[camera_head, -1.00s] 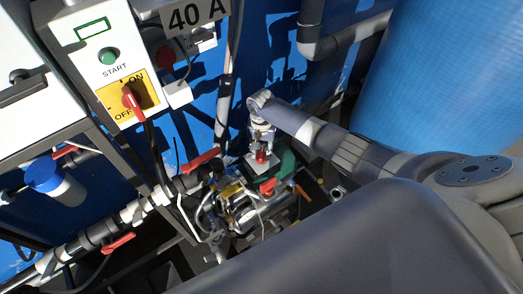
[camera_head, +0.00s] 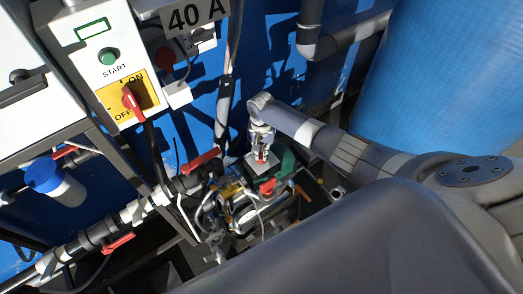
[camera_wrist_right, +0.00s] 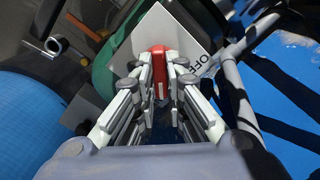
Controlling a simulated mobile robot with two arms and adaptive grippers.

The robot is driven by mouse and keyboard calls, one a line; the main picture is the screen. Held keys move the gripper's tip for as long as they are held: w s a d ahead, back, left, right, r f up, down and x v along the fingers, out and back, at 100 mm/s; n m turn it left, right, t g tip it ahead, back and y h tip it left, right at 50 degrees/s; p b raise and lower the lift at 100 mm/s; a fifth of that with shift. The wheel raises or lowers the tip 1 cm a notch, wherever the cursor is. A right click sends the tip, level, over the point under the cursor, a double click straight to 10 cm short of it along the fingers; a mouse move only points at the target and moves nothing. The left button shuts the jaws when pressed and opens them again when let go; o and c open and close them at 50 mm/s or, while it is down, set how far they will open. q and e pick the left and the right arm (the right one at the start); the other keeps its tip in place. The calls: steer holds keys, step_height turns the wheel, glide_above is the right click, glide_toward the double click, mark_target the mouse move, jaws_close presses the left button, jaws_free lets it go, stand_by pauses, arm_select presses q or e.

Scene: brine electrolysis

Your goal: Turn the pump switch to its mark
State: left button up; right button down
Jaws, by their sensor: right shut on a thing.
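The pump switch is a red knob on a pale square plate, seen in the right wrist view with its knob (camera_wrist_right: 157,62) between my fingertips and its plate (camera_wrist_right: 187,36) behind. The letters "OFF" show at the plate's right side; any other mark is hidden or out of view. My right gripper (camera_wrist_right: 159,80) is shut on the red knob. In the head view the right gripper (camera_head: 262,152) reaches down to the small plate (camera_head: 255,167) by the green pump body (camera_head: 285,162). The left gripper is not in view.
A START panel with a red ON/OFF handle (camera_head: 132,97) stands at the left. Pipes with red valve levers (camera_head: 203,160) run below it. A large blue tank (camera_head: 455,75) is at the right. Hoses and fittings crowd around the pump.

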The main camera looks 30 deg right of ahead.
steer(key=n, duration=0.3)
steer(key=shift+p, duration=0.4)
steer(key=n, duration=0.5)
steer(key=shift+n+p, duration=0.3)
steer(key=n, duration=0.4)
steer(key=shift+n, duration=0.3)
steer(key=n, duration=0.4)
steer(key=shift+n, duration=0.3)
steer(key=c, duration=1.6)
jaws_free()
steer(key=shift+c, duration=0.2)
